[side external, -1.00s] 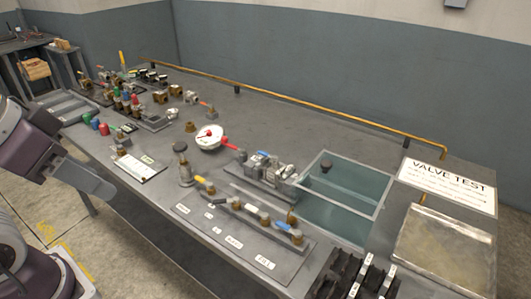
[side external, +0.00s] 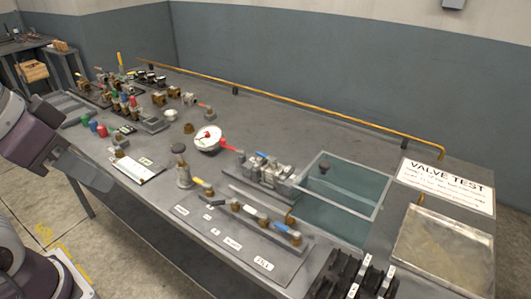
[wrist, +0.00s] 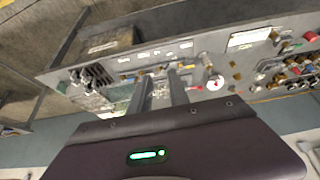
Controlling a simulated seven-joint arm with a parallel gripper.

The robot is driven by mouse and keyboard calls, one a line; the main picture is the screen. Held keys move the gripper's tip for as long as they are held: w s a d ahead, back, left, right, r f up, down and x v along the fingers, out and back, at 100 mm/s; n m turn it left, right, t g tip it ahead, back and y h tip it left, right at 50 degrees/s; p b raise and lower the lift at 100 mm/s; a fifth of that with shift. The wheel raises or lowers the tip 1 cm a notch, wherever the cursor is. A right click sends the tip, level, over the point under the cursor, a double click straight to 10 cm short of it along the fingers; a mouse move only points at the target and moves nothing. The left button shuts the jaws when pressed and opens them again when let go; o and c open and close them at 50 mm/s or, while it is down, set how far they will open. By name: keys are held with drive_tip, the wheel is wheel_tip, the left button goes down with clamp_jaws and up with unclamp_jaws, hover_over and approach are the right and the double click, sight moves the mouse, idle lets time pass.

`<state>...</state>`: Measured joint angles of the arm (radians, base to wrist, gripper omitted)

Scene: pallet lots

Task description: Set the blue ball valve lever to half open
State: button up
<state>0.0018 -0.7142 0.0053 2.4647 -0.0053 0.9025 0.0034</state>
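A row of small valves stands on a grey plate (side external: 215,228) at the bench's front edge. One brass valve there has a blue lever (side external: 281,228), lying roughly along the row in the side view. Its neighbours have a white-grey lever (side external: 249,212) and a yellow lever (side external: 202,184). Another blue handle (side external: 262,155) is on a metal assembly farther back. My gripper (side external: 104,184) is off the bench's left front side, away from the valves. In the wrist view its two fingers (wrist: 161,83) are apart with nothing seen between them. The blue lever cannot be made out clearly in the wrist view.
A glass-walled tank (side external: 345,218) is right of the valve row. Black slotted racks (side external: 345,278) stand at the front right. A white dial with a red lever (side external: 207,139) and a tall post valve (side external: 182,168) stand to the left. A brass pipe (side external: 300,110) runs along the back.

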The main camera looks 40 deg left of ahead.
drive_tip(key=shift+h, duration=0.3)
drive_tip(key=w+r, duration=0.1)
drive_tip(key=w, duration=0.2)
drive_tip(key=w+r, duration=0.2)
drive_tip(key=w, duration=0.1)
drive_tip(key=w+r, duration=0.1)
drive_tip(key=w, duration=0.3)
drive_tip(key=shift+r, duration=0.25)
clamp_jaws()
drive_tip(key=g, duration=0.2)
hover_over(266, 156)
drive_tip(key=w+a, duration=0.2)
wheel_tip(266, 156, down, 15)
drive_tip(key=x, duration=0.3)
drive_tip(key=s+x, duration=0.1)
drive_tip(key=x, duration=0.5)
drive_tip(key=shift+s+a+f, duration=0.2)
drive_tip(key=shift+f, duration=0.25)
drive_tip(key=shift+s, duration=0.8)
